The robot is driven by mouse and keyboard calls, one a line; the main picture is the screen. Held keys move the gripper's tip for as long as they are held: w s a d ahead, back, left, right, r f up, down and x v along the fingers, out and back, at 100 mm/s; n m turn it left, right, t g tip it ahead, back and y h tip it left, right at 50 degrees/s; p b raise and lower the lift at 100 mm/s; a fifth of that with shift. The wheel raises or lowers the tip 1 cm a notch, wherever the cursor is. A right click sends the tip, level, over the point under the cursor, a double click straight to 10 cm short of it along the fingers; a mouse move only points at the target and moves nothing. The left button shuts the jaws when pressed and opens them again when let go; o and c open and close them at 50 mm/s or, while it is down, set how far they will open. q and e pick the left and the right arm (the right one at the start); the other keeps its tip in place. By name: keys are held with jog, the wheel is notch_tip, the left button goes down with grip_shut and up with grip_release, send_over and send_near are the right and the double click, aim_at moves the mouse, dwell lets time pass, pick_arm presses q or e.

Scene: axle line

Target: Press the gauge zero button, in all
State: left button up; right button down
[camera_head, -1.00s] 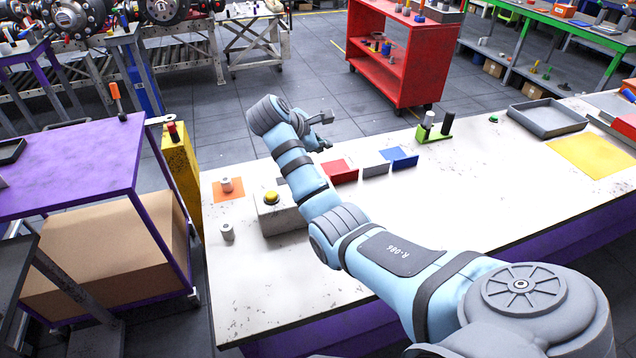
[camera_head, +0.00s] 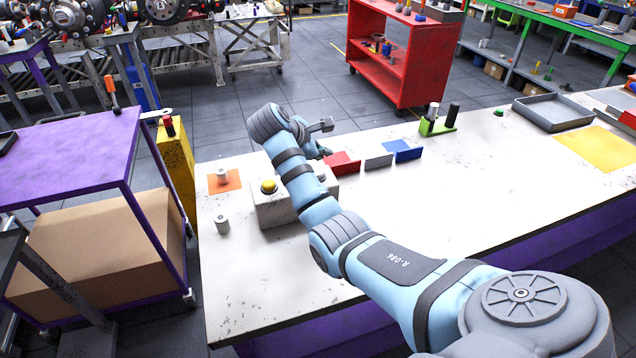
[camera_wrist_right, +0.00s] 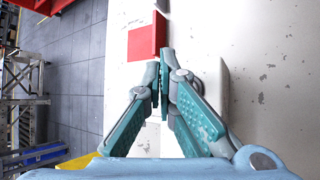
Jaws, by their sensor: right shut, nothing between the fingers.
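A yellow round button (camera_head: 268,186) sits on top of a grey box (camera_head: 272,212) near the left end of the white worktable. My right arm passes in front of the box's right part and hides some of it. My left gripper is not in view.
A grey tray (camera_head: 552,113) is at the right. The table's front left is clear.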

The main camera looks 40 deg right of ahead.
aim_at(320, 173)
jog(key=shift+f, duration=1.2)
jog(key=shift+p, duration=0.3)
jog(key=shift+f+p, duration=0.2)
jog(key=shift+p, duration=0.2)
jog(key=shift+f, duration=0.15)
jog(key=shift+s+f, duration=0.1)
jog(key=shift+f, duration=0.45)
dwell(0.6)
jog(key=shift+r+p, duration=0.95)
jog(key=shift+p, duration=0.55)
